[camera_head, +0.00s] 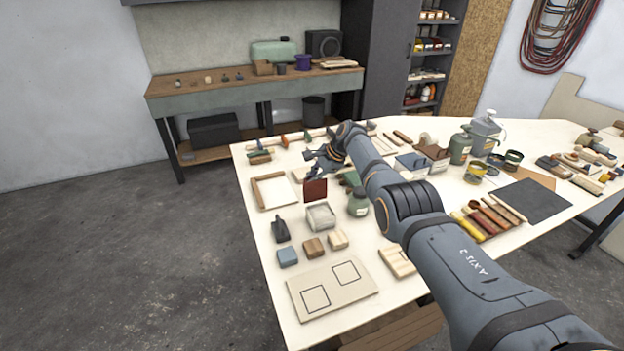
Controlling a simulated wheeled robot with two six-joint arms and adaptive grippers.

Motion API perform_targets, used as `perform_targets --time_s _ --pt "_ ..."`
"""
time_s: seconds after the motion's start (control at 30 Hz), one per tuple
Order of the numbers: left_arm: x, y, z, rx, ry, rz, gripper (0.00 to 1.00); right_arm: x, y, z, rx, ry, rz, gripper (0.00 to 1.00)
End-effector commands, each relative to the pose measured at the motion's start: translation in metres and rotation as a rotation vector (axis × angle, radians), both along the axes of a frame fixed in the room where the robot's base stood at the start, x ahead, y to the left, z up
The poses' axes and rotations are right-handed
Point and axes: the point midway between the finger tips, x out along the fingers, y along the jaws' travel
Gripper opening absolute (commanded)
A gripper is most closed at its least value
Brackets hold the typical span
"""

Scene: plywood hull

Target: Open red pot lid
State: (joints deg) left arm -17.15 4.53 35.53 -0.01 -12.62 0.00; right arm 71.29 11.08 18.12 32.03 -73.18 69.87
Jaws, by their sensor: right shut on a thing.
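My right arm reaches in from the right, and my right gripper (317,172) is over the left part of the table. It is shut on a dark red square piece, which looks like the red pot lid (315,190). The lid is tilted up steeply, its flat face towards the camera. Just in front of it stands a pale square open box (320,216), which may be the pot; I cannot tell whether the lid touches it. The fingertips are small and partly hidden by the wrist. My left gripper is not in view.
A green jar (358,203) stands close to the right of the box. A wooden frame (272,190) lies to the left. A dark tool (281,230) and several small blocks (313,247) are in front. A board with two outlined squares (331,288) lies at the near edge.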

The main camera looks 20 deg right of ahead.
Motion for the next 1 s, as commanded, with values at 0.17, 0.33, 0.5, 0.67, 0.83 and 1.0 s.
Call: perform_targets --time_s 0.17,0.33,0.5,0.67,0.83,1.0 --pt "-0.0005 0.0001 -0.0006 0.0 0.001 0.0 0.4 0.0032 0.001 0.0017 0.001 -0.013 -0.005 0.0" --pt "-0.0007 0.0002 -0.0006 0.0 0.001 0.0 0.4 0.0031 0.0011 0.0015 0.002 -0.013 -0.004 0.0" --pt "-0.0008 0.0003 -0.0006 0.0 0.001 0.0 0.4 0.0029 0.001 0.0013 0.002 -0.012 -0.005 0.0" --pt "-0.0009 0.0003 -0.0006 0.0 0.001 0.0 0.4 0.0028 0.0011 0.001 0.002 -0.012 -0.005 0.0" --pt "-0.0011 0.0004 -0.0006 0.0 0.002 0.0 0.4 0.0025 0.0011 0.0004 0.001 -0.011 -0.005 0.19" --pt "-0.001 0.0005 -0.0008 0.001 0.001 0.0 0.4 0.0016 0.001 -0.0021 0.001 -0.007 -0.004 0.19"
